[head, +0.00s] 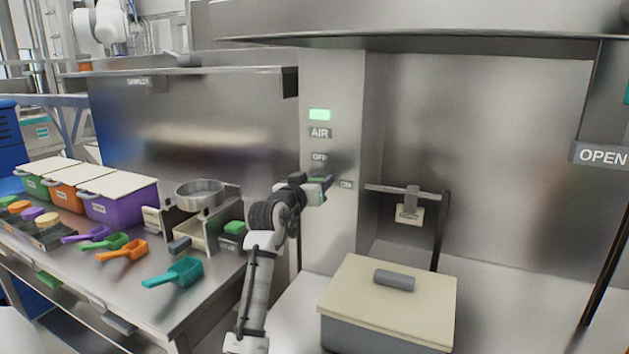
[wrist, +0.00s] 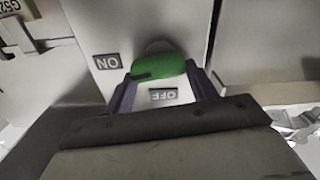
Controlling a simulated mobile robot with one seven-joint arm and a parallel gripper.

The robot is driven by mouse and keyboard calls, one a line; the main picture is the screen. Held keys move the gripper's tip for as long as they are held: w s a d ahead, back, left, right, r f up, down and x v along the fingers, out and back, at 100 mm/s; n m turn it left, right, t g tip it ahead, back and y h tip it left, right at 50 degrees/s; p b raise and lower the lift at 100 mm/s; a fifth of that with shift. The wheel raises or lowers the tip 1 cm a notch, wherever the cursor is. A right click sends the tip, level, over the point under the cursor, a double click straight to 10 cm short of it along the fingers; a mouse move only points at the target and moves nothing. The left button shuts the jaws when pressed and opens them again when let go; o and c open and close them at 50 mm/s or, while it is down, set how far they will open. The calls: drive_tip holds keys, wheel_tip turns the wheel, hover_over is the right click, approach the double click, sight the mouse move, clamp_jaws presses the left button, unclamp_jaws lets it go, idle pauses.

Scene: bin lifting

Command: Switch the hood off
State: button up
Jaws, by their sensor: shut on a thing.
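The hood's switch is a green knob (wrist: 158,66) on the grey post (head: 330,225), under the AIR label (head: 320,133). In the wrist view it lies crosswise, with a dark mark at its left end, on the side of the ON label (wrist: 107,62). The OFF label (wrist: 163,95) shows upside down between my fingers. My gripper (wrist: 163,78) is shut on the knob, one finger at each end. In the head view my gripper (head: 322,187) reaches the post and hides most of the knob. The light (head: 319,115) above AIR glows green.
A lidded bin (head: 392,295) stands in the hood bay at the right, below a small bracket (head: 408,200). On the left bench are coloured bins (head: 122,205), several scoops (head: 175,273) and a round pan (head: 200,193). A metal edge (head: 420,40) overhangs the bay.

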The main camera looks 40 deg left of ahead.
drive_tip(key=n+p, duration=0.2)
drive_tip(key=n, duration=0.2)
drive_tip(key=shift+a+r+n, duration=0.1)
drive_tip(key=shift+a+n, duration=0.05)
drive_tip(key=shift+n, duration=0.15)
drive_tip(key=n+p, duration=0.3)
drive_tip(key=shift+a+n, duration=0.15)
drive_tip(key=shift+n, duration=0.15)
drive_tip(key=shift+s+a+f+n+p, duration=0.15)
drive_tip(key=shift+n+p, duration=0.75)
drive_tip(key=shift+n, duration=0.45)
drive_tip(key=shift+w+a+f+n+p, duration=0.1)
drive_tip(key=shift+f+n+p, duration=0.1)
drive_tip(key=shift+n+p, duration=0.95)
drive_tip(key=shift+s+a+f+n+p, duration=0.15)
drive_tip(key=shift+n+p, duration=0.55)
drive_tip(key=shift+n, duration=0.8)
drive_tip(key=o, duration=1)
drive_tip(key=shift+d, duration=0.1)
